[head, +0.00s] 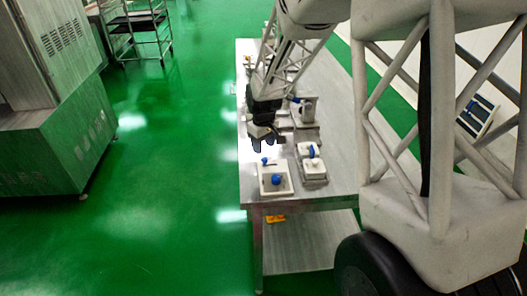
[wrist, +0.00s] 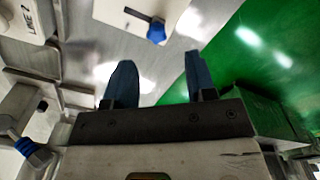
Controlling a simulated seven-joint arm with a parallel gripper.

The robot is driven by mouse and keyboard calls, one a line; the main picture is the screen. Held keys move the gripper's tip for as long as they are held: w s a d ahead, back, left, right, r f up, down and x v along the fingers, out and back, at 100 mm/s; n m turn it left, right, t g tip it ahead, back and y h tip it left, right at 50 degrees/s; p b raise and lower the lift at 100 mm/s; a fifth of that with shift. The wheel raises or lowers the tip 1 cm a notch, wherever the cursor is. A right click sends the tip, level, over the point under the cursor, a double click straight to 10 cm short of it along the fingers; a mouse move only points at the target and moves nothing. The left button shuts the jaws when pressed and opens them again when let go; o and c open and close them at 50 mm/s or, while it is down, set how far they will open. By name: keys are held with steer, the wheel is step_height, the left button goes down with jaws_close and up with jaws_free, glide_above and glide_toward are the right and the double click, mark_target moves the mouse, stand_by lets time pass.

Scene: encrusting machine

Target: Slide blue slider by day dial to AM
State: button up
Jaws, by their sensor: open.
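My gripper (head: 268,145) is open and empty above the left edge of the table, just beyond a white panel (head: 285,189). In the wrist view its two dark fingers (wrist: 160,72) stand wide apart with only tabletop between them. The panel carries a small blue piece (head: 265,161) near its far edge, probably the slider, and a larger round blue knob (head: 275,180), probably the dial. The wrist view shows a blue piece (wrist: 156,31) by a dark slot on a white panel (wrist: 112,13), ahead of the fingertips and apart from them. AM and day markings are not readable.
More grey units (head: 306,110) line the table (head: 300,206) behind. Green floor (head: 170,200) lies open to the left.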

steer(key=shift+r, duration=1.05)
steer(key=shift+s+r, duration=0.15)
steer(key=shift+r, duration=0.05)
steer(key=s+d+r+m, duration=0.1)
steer(key=s+d+r, duration=0.1)
steer(key=s+r, duration=0.3)
steer(key=s+d+r+m+t, duration=0.1)
steer(key=s+d+r, duration=0.25)
steer(key=s, duration=0.25)
steer(key=s+d+r+m, duration=0.1)
steer(key=s+r, duration=0.4)
steer(key=s, duration=0.1)
steer(key=s+d+r+m, duration=0.1)
steer(key=s+d+m, duration=0.1)
steer(key=s, duration=0.9)
steer(key=s+d+r+m+t, duration=0.1)
steer(key=s+d+r+m, duration=0.1)
steer(key=s, duration=0.8)
steer(key=shift+s+d+r+t, duration=0.2)
steer(key=shift+s+d+t, duration=0.1)
steer(key=shift+s+d, duration=0.1)
stand_by(1.3)
